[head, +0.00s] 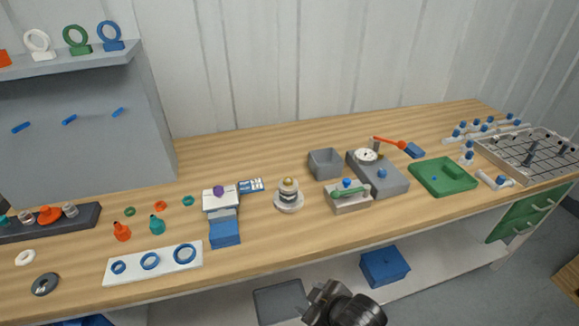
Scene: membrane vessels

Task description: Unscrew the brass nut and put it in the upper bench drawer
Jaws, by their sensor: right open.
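A small vessel (289,203) stands upright near the middle of the bench, with a pale flanged base and a stacked body. A brass-coloured ring, which looks like the brass nut (289,184), sits at its top. The upper bench drawer (527,207) has a green front and is under the bench's right end; it looks shut. My right gripper (316,293) is at the bottom centre, in front of and below the bench edge, away from the vessel. It is open and I see nothing in it. My left gripper is not in view.
The bench (260,155) holds a grey open bin (325,163), a grey block with a dial (378,176), a green tray (443,176) and a wire rack (528,155). A white board with blue rings (135,268) lies at left. Bare wood surrounds the vessel's front.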

